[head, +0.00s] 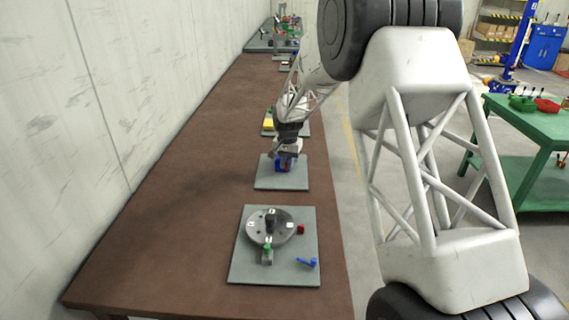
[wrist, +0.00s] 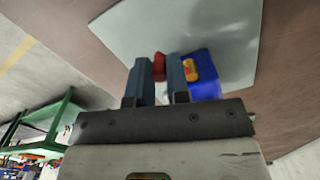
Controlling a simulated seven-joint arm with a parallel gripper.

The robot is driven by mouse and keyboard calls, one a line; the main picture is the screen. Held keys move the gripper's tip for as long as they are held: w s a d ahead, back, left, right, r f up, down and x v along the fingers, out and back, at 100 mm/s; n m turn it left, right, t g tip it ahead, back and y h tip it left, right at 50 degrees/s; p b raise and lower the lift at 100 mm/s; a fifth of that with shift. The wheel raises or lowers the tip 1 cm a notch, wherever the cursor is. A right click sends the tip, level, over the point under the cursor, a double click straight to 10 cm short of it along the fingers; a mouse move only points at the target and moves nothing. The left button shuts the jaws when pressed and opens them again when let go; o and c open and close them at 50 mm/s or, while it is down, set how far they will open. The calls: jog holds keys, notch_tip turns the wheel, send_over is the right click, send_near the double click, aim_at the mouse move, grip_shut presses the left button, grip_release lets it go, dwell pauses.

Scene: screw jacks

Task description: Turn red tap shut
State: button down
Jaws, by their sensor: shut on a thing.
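The red tap (wrist: 159,67) shows in the wrist view between the two fingers of my gripper (wrist: 157,75). My gripper is shut on the tap. Beside the right finger is a blue block (wrist: 206,74) with a yellow and red piece on its face. In the head view my gripper (head: 285,158) is down at the blue block (head: 284,167), which stands on a grey plate (head: 264,182). The red tap is mostly hidden by my gripper in the head view, and its turn angle cannot be told.
Another plate with a yellow part (head: 268,124) lies behind my gripper. A wall (head: 120,90) runs along the left of the brown table (head: 160,220).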

jog(key=n, duration=0.2)
jog(key=w+d+n, duration=0.1)
jog(key=n, duration=0.2)
jog(key=shift+w+d+n, duration=0.3)
jog(key=n, duration=0.1)
jog(key=w+n, duration=0.1)
jog(key=n, duration=0.1)
jog(key=w+n, duration=0.1)
jog(key=n, duration=0.1)
jog(key=shift+d, duration=0.35)
jog(key=c, duration=1.1)
grip_release()
jog(key=shift+r, duration=0.1)
notch_tip(320, 180, up, 8)
